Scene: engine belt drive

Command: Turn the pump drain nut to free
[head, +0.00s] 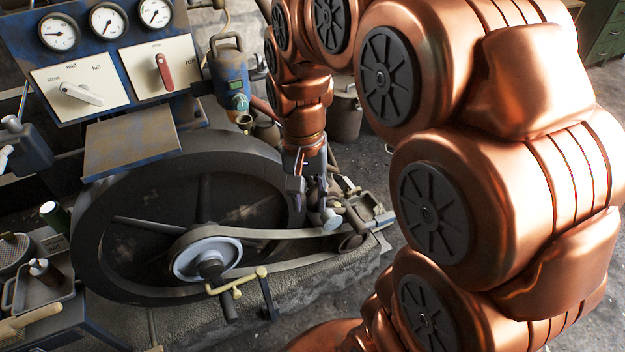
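My copper arm reaches down behind the big flywheel's right side, and my gripper (312,193) is at its end, pointing down among small engine parts. The fingers are small and partly merged with the parts behind them, so I cannot tell whether they are open, shut or touching anything. The small pump-like assembly (352,212) sits just right of and below the gripper, at the right end of the engine base. I cannot make out the drain nut for sure. A pale round cap or knob (331,221) shows right below the gripper.
A dark flywheel (122,272) and a belt (265,233) on a grey pulley (185,262) lie left of the gripper. A blue gauge panel (85,55) with two levers stands at upper left. A tray (55,305) with a bottle is at lower left. My arm blocks the right side.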

